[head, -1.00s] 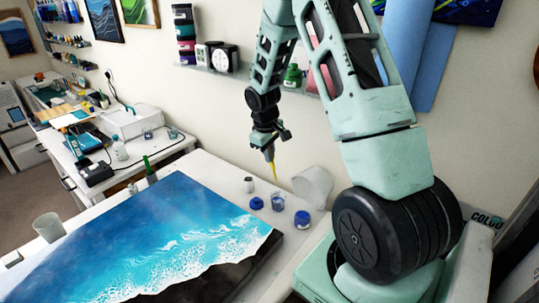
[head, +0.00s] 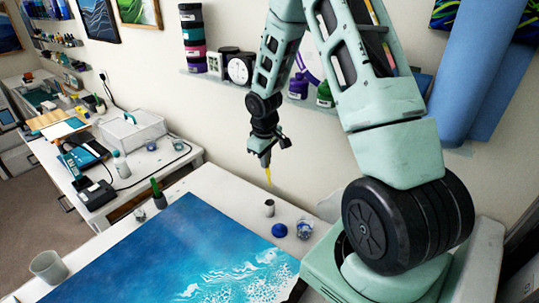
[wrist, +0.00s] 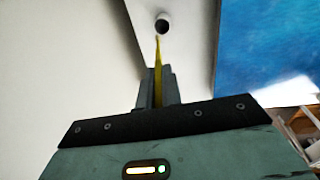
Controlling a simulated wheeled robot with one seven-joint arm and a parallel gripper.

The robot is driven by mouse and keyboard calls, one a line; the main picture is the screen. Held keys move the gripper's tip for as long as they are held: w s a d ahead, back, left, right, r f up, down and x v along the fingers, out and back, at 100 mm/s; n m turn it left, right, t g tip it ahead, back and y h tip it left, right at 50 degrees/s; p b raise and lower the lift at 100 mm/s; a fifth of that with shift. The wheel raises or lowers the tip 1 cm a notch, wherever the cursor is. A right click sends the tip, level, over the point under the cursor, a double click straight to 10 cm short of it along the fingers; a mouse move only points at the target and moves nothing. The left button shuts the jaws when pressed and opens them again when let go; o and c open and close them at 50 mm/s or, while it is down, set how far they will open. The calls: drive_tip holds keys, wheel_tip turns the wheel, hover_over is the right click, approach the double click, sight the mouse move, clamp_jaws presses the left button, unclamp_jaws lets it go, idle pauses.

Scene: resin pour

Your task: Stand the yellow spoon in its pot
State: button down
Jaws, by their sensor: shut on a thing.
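My gripper (head: 266,160) is shut on the yellow spoon (head: 268,177), which points down over the white table. The spoon also shows between the fingers (wrist: 158,90) in the wrist view, with its yellow length (wrist: 158,58) reaching forward. A small grey pot (head: 269,208) with a dark open mouth stands upright on the table, below the spoon tip in the head view. In the wrist view the pot (wrist: 162,24) lies just beyond the spoon's tip, apart from it. The pot looks empty.
A blue sea-pattern panel (head: 185,250) covers much of the table. A blue-lidded jar (head: 280,230) and a glass jar (head: 304,228) stand near the pot. A green tool (head: 157,187) stands in another pot at the panel's far corner. A cup (head: 48,266) is at the left.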

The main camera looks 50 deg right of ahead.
wheel_tip(320, 180, down, 12)
drive_tip(key=b, duration=0.9)
drive_tip(key=shift+r, duration=0.1)
drive_tip(key=c, duration=1.5)
unclamp_jaws()
drive_tip(key=shift+r, duration=0.1)
wheel_tip(320, 180, up, 17)
drive_tip(key=s+a+b, duration=0.1)
drive_tip(key=b, duration=0.2)
drive_tip(key=shift+s+a, duration=0.15)
drive_tip(key=shift+a, duration=0.2)
